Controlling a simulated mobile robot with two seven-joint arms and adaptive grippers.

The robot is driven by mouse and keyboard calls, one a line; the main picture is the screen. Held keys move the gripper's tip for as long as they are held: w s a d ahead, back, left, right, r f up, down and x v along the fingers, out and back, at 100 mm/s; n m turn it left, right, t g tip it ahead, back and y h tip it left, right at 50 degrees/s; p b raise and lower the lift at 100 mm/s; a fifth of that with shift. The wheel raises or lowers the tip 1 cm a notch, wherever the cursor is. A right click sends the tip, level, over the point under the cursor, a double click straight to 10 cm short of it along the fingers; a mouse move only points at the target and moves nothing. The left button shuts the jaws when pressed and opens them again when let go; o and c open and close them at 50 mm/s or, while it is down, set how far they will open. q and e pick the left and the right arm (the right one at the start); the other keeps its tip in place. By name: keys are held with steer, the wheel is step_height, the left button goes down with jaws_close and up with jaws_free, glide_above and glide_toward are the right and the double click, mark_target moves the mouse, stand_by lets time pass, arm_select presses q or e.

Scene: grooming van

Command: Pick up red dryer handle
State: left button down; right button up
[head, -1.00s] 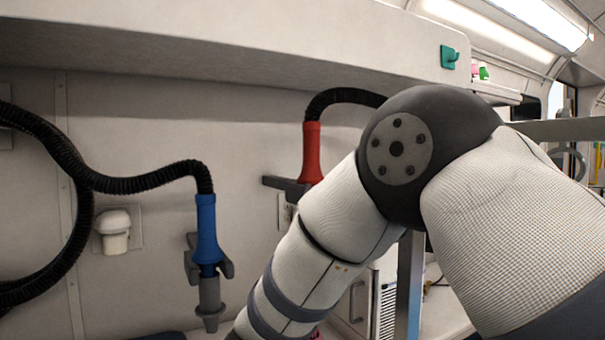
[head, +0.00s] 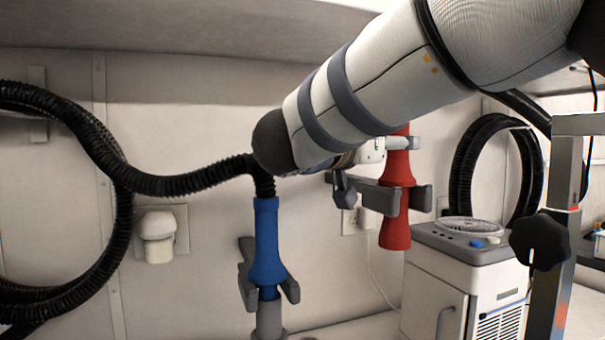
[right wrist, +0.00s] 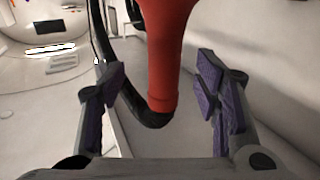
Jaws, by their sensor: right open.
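The red dryer handle (head: 396,165) hangs upright in a grey wall holder (head: 418,198), right of centre in the head view. My forearm covers its top and part of its hose. In the right wrist view the red handle (right wrist: 165,45) comes down between the two purple-padded fingers of my right gripper (right wrist: 162,76), with a black hose at its end. The fingers are open, with a gap on each side of the handle. In the head view my right gripper is at the handle, mostly hidden by my arm. My left gripper is not in view.
A blue dryer handle (head: 266,240) hangs in its own holder to the left, its black hose (head: 190,183) running behind my forearm's end. A white wall fixture (head: 157,237) is further left. A white cabinet unit (head: 440,290) and a metal post (head: 556,275) stand at the right.

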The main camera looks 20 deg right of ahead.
steer(key=x, duration=0.5)
steer(key=shift+w+d+r, duration=0.1)
steer(key=shift+w+r, duration=0.15)
steer(key=shift+w, duration=0.05)
steer(key=c, duration=1.2)
jaws_close()
steer(key=shift+r, duration=0.1)
